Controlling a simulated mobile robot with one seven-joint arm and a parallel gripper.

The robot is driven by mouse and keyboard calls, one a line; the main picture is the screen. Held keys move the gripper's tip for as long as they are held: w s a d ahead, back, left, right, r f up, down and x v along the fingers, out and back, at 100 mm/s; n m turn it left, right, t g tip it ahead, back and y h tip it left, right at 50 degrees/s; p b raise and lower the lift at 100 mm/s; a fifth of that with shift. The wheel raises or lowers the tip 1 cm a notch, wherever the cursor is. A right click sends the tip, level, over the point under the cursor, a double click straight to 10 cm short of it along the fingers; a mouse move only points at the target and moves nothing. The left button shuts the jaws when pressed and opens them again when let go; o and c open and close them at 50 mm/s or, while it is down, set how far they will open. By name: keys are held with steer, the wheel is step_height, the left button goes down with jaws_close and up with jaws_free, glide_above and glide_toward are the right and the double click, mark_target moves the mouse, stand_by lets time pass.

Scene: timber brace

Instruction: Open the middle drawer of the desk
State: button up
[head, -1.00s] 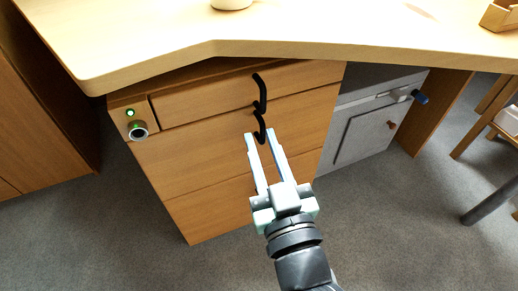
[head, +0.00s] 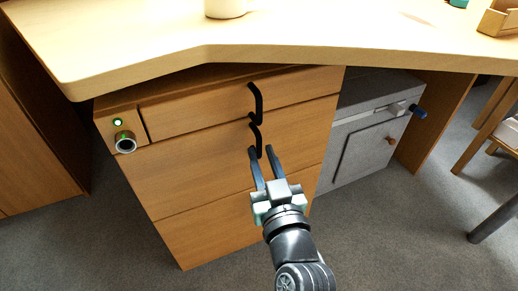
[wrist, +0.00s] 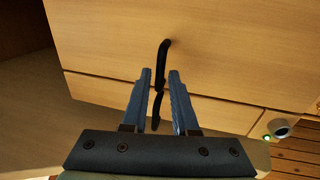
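The wooden desk's middle drawer (head: 200,168) looks shut and flush with its neighbours. Its black bar handle (head: 256,136) is upright, just under the top drawer's similar handle (head: 256,102). My gripper (head: 261,150) is at the lower end of the middle handle. In the wrist view, which sees the desk upside down, the middle handle (wrist: 163,52) runs between the tips of my open gripper (wrist: 160,72), with a gap on each side. The top drawer's handle (wrist: 157,106) shows farther down between the fingers.
A round lock with a green light (head: 124,142) is at the upper left of the drawers. A grey cabinet (head: 366,148) stands to the right. The desktop (head: 280,50) overhangs the drawers. A chair (head: 495,215) is at the far right. Carpet in front is clear.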

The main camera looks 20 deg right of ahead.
mark_target(259, 149)
steer(key=shift+w+d+b, duration=0.2)
steer(key=shift+w+b, duration=0.2)
steer(key=shift+w, duration=1.2)
steer(key=shift+c, duration=0.3)
jaws_close()
